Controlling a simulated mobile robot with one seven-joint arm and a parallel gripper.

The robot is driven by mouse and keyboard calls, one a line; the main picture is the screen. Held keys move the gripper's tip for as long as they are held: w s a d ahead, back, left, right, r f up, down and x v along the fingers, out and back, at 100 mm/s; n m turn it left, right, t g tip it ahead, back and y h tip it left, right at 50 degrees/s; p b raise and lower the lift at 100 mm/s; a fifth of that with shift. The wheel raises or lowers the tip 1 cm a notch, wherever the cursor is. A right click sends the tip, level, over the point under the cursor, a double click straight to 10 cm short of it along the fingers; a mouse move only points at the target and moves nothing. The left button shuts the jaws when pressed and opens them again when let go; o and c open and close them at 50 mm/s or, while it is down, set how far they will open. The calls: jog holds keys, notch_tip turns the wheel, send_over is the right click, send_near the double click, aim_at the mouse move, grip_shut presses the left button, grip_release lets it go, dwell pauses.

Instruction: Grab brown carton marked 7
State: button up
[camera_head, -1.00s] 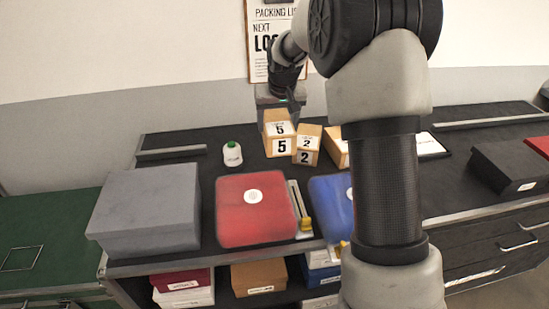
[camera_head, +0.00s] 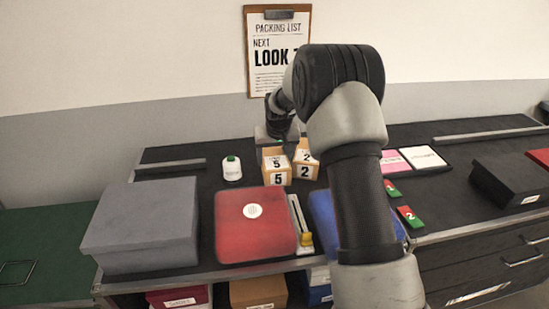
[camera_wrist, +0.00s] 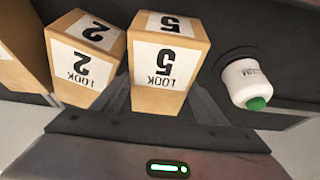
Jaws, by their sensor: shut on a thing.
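My gripper (camera_head: 279,138) is behind the cartons in the head view. In the wrist view its jaws (camera_wrist: 163,98) lie on both sides of a brown carton marked 5 (camera_wrist: 160,102) and are shut on it. This carton 5 also shows in the head view (camera_head: 276,166). I cannot tell if it is off the table. A brown carton marked 2 (camera_head: 307,161) stands close beside it; it is left of carton 5 in the wrist view (camera_wrist: 84,60). Another brown carton (camera_wrist: 20,50) is cut off at the wrist view's left edge, its number unseen. No 7 is visible.
A white bottle with a green cap (camera_head: 232,169) stands left of the cartons. A grey box (camera_head: 140,225), a red box (camera_head: 252,228) and a blue box (camera_head: 323,215) line the table's front. My arm covers the area right of the cartons. A black box (camera_head: 512,180) stands right.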

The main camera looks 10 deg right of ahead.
jog(key=shift+r, duration=0.15)
jog(key=o, duration=0.8)
jog(key=shift+f, duration=0.25)
jog(key=shift+o, duration=0.9)
jog(key=shift+r, duration=0.1)
